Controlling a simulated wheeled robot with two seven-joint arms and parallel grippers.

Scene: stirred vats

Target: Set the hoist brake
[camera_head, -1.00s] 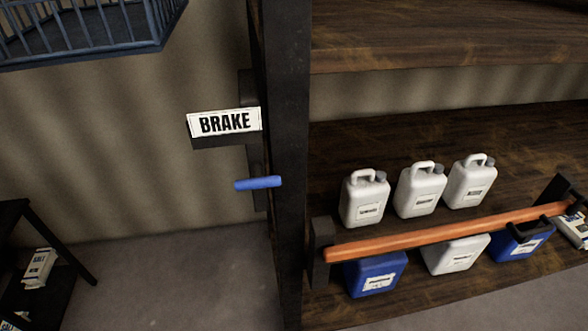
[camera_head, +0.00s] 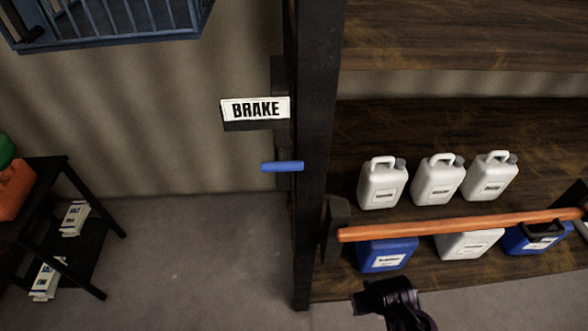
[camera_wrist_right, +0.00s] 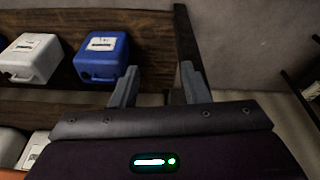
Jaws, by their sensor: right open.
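The BRAKE sign (camera_head: 256,109) is a white plate on the left side of a dark upright post (camera_head: 322,150). Below it a short blue handle (camera_head: 282,167) sticks out level to the left from a dark mount by the post. A dark part of my right arm shows low in the head view, below the shelf and right of the post. My right gripper (camera_wrist_right: 159,88) is open and empty in the right wrist view, apart from the handle. The handle cannot be made out in the wrist view. My left gripper is not in view.
White jugs (camera_head: 438,180) stand on the shelf behind an orange bar (camera_head: 450,226), with blue jugs (camera_head: 386,255) below. A blue basket (camera_head: 110,25) hangs upper left. A dark side table (camera_head: 60,170) stands at left. The floor (camera_head: 200,240) left of the post is clear.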

